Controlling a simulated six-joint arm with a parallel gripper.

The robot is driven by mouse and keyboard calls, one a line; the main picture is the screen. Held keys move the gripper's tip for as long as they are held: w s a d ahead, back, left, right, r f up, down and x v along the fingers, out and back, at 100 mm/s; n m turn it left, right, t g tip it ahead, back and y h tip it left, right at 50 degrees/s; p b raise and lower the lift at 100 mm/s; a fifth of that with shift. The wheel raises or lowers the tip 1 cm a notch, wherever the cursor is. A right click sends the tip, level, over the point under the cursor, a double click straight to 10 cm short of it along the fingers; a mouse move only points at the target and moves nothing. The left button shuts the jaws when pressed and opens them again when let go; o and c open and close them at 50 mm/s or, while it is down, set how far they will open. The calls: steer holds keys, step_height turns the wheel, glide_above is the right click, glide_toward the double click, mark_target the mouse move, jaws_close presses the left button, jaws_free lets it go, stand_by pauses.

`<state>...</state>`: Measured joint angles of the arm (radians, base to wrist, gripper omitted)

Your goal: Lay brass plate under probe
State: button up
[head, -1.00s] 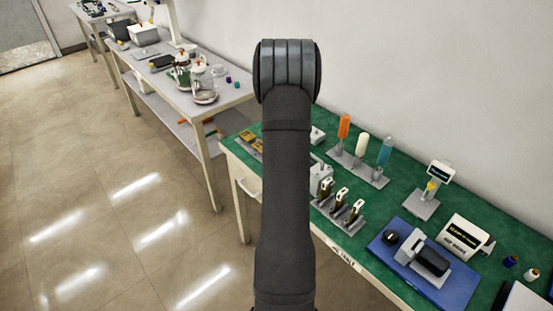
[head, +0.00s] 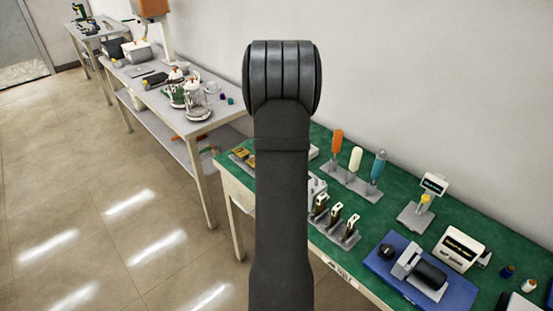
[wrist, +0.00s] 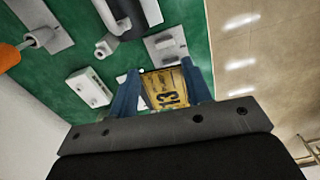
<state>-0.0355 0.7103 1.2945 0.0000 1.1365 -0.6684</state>
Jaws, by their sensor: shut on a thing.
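In the wrist view, my gripper (wrist: 160,72) has two blue fingers shut on a brass plate (wrist: 168,97) marked with a black "13". The plate is held between the fingers, above the green mat (wrist: 52,95). In the head view my own arm hides the gripper and this plate. A small stand with a display and a yellow part (head: 425,200) is on the green bench; I cannot tell whether it carries the probe. Other yellow-brown plates (head: 243,156) lie at the bench's left end.
Orange, white and blue handles stand in a rack (head: 352,182) at the back. Several small tools sit in a grey holder (head: 345,238) in front. A blue base (head: 455,296) with a black-and-grey device lies right. In the wrist view, a white box (wrist: 90,88) and grey fixture (wrist: 165,45) are nearby.

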steer(key=s+d+m, duration=0.1)
steer(key=d+m, duration=0.1)
steer(key=m, duration=0.1)
steer(key=s+d+m, duration=0.1)
steer(key=d+m, duration=0.2)
steer(key=s+d+m, duration=0.1)
steer(key=d+m, duration=0.1)
steer(key=d, duration=0.1)
steer(key=shift+d+r+m, duration=0.15)
steer(key=shift+r+m, duration=0.2)
steer(key=shift+m, duration=0.05)
steer(key=s+d+f+m, duration=0.2)
steer(key=s+d, duration=0.4)
steer(key=d, duration=0.4)
steer(key=s+d+f+m, duration=0.1)
steer(key=s+d+m, duration=0.2)
steer(key=s+d, duration=0.3)
steer(key=s+d+f+m, duration=0.2)
steer(key=s+d, duration=0.5)
steer(key=d, duration=0.6)
steer(key=shift+d+f+m, duration=0.35)
steer(key=shift+m, duration=0.25)
